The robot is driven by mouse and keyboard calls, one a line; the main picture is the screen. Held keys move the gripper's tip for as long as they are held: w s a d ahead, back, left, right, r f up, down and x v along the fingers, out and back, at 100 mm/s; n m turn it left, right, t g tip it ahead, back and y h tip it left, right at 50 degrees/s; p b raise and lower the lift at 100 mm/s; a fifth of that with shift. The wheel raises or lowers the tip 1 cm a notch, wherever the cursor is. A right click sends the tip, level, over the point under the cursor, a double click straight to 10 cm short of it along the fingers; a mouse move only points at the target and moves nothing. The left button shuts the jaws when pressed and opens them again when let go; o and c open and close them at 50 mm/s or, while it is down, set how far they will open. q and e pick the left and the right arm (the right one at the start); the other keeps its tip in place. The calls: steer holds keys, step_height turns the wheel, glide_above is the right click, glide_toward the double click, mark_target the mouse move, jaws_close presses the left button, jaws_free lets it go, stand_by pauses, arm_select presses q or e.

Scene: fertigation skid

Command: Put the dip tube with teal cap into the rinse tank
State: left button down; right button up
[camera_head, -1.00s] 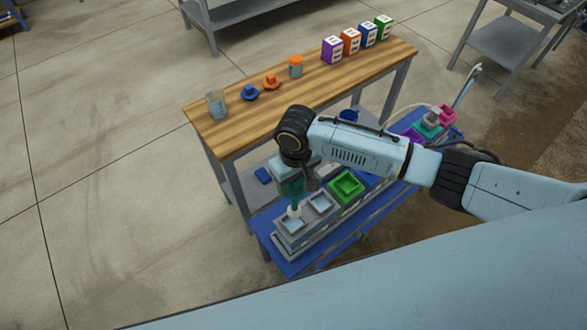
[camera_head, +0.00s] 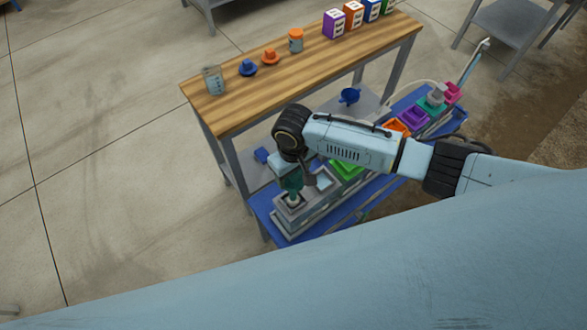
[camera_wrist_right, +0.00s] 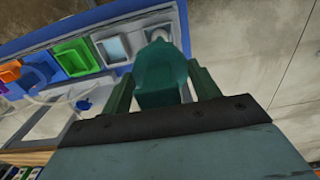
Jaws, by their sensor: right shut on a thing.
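My right gripper (camera_head: 292,183) is shut on the teal cap of the dip tube, at the left end of the blue skid. In the right wrist view, the teal cap (camera_wrist_right: 162,72) fills the space between the two green fingers (camera_wrist_right: 163,88). In the head view, the pale lower part of the tube (camera_head: 293,199) shows at the opening of the leftmost grey tank (camera_head: 281,214). I cannot tell how deep it reaches. This end tank appears to be the rinse tank; no label is readable. My left gripper is not in view.
Beside the end tank are another grey tank (camera_head: 323,183) and a green tank (camera_head: 346,170). Orange (camera_head: 398,126) and purple (camera_head: 413,116) containers sit farther right. A wooden bench (camera_head: 275,85) with a beaker (camera_head: 213,80) and several small items stands behind the skid.

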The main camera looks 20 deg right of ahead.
steer(key=shift+f+b, duration=3.4)
steer(key=shift+f, duration=2.55)
steer(key=o, duration=1.4)
step_height(320, 180, up, 13)
steer(key=p, duration=0.3)
steer(key=shift+r, duration=0.2)
